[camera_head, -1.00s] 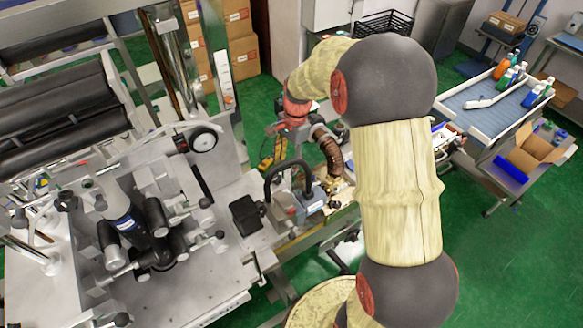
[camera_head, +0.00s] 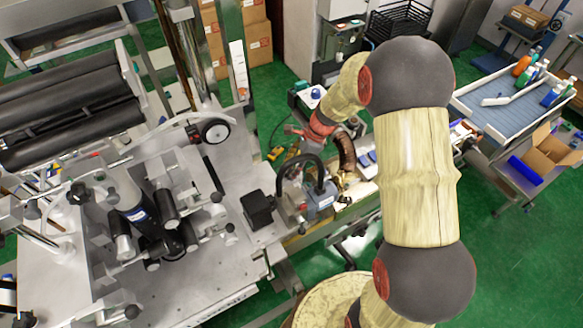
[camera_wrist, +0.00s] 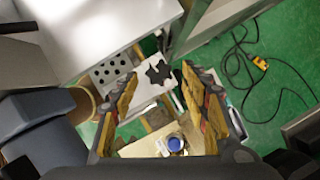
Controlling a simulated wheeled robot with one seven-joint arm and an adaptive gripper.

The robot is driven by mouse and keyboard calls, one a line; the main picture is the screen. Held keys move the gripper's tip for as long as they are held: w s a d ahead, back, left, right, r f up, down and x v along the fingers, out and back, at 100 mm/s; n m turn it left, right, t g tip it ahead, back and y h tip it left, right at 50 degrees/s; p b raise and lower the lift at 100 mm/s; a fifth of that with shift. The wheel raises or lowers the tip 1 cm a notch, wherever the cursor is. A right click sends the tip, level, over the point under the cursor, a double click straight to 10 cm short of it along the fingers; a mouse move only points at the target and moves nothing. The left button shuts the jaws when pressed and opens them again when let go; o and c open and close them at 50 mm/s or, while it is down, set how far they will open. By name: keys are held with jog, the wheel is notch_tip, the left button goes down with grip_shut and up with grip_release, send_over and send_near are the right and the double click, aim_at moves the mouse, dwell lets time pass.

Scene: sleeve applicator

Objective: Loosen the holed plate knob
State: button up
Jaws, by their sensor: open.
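In the wrist view, a dark star-shaped knob (camera_wrist: 158,72) sits on a pale plate. To its left on the same unit is the plate with several round holes (camera_wrist: 113,68). My gripper (camera_wrist: 160,76) is open, with its two orange-brown fingers spread wide and nothing between them. The knob appears between the fingertips and beyond them; I see no contact, and the remaining distance is hard to tell. In the head view, my arm's end reaches beside the applicator, and the knob cannot be made out there.
A white cabinet surface (camera_wrist: 85,30) lies close by on the upper left in the wrist view. A blue-capped item (camera_wrist: 174,144) is below the fingers. A black cable (camera_wrist: 240,60) lies on the green floor. Black rollers (camera_head: 70,105) stand at left in the head view.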

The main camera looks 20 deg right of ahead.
jog(key=shift+a+f, duration=0.25)
jog(key=shift+f, duration=0.35)
jog(key=c, duration=0.3)
jog(key=c, duration=0.8)
